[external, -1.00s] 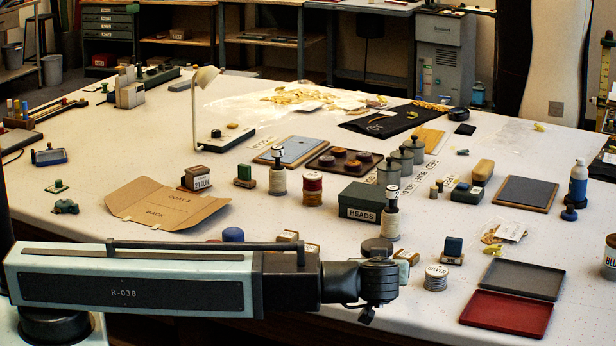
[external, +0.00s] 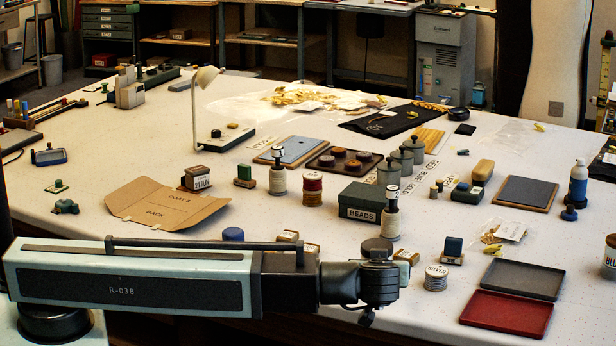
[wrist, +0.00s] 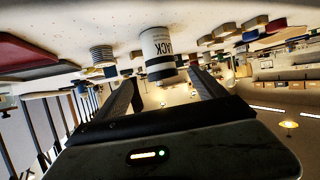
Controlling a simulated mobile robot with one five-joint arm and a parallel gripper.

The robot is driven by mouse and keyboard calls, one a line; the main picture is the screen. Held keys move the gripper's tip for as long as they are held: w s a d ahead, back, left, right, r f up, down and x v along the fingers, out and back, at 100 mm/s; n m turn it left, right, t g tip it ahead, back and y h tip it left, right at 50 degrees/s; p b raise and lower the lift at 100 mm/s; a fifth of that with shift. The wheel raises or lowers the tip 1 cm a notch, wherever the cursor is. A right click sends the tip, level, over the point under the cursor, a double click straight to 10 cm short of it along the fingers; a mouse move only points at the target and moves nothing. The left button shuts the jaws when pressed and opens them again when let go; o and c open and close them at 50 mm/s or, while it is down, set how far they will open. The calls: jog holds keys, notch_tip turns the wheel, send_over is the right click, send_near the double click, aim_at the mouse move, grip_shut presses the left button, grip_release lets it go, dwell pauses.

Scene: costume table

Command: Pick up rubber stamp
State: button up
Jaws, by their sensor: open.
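I cannot tell which is the rubber stamp meant. My gripper (wrist: 163,88) is open in the wrist view, its two dark fingers apart. I see no contact. In the external view my wrist hides the fingers.
A stack of silver discs (external: 436,278) stands right of my wrist. A red tray (external: 507,313) and a grey tray (external: 523,278) lie at front right.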

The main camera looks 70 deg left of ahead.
dwell(0.4)
jog(key=c, duration=0.8)
jog(key=shift+s, duration=0.1)
